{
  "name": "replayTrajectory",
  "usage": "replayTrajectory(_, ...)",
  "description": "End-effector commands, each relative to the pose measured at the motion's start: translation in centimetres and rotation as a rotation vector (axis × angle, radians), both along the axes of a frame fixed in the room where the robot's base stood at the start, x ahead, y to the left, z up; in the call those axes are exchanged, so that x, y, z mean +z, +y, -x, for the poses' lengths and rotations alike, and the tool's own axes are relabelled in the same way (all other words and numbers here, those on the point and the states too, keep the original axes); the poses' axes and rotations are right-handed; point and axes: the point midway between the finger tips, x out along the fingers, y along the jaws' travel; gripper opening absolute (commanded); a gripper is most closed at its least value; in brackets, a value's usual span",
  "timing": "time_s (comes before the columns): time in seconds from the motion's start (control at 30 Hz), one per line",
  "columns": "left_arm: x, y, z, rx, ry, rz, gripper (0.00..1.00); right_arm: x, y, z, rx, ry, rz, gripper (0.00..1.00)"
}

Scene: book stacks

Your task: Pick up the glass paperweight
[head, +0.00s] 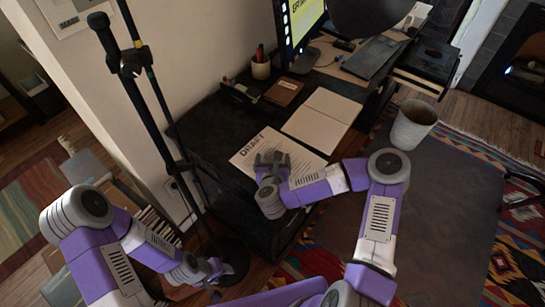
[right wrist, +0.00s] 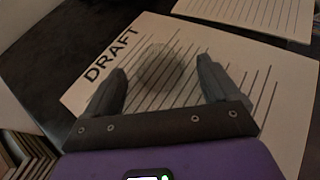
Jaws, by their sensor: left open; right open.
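The glass paperweight (right wrist: 163,70) shows in the right wrist view as a clear, dark-tinted round shape on a sheet marked DRAFT (right wrist: 215,62). It lies ahead of and between the two open fingers of my right gripper (right wrist: 162,82). I cannot tell whether the fingers touch it. In the head view my right gripper (head: 272,158) is over the DRAFT sheet (head: 248,152), and I cannot make out the paperweight there. My left gripper (head: 218,268) is open, low at the left near the stand base, away from the desk top.
The dark desk (head: 205,125) also holds an open notebook (head: 322,118), a pen cup (head: 261,68), a brown book (head: 284,92) and a monitor (head: 300,25). A black stand (head: 155,110) rises at the left. A grey bin (head: 413,124) is at the right.

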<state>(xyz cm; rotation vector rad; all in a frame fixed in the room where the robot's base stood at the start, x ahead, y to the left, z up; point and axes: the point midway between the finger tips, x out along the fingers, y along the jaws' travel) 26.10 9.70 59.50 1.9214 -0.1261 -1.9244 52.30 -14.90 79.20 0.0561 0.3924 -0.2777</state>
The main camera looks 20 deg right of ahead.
Motion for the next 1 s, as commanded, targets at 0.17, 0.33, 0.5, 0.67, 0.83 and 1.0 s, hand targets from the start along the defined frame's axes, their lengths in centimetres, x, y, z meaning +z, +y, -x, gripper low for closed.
replayTrajectory(0.17, -0.42, 0.00, -0.03, 0.000, -0.001, 0.000, 0.53, -0.47, -0.39, -1.22, -0.001, -0.001, 0.001, 0.89)
replayTrajectory(0.33, -0.34, 0.00, -0.04, 0.000, -0.001, 0.000, 0.53, -0.46, -0.38, -1.21, 0.000, 0.001, 0.001, 0.89)
replayTrajectory(0.5, -0.34, 0.00, -0.05, 0.000, -0.001, 0.000, 0.53, -0.52, -0.37, -1.18, 0.000, 0.002, 0.000, 0.67)
replayTrajectory(0.67, -0.35, 0.00, -0.05, 0.000, -0.001, 0.000, 0.53, -0.56, -0.34, -1.16, 0.001, 0.004, -0.001, 0.43)
replayTrajectory(0.83, -0.35, 0.00, -0.05, 0.000, -0.001, 0.000, 0.53, -0.53, -0.30, -1.16, 0.002, 0.003, -0.001, 0.19)
replayTrajectory(1.0, -0.35, 0.00, -0.05, 0.000, -0.001, 0.000, 0.53, -0.55, -0.28, -1.14, 0.003, 0.004, 0.000, 0.19)
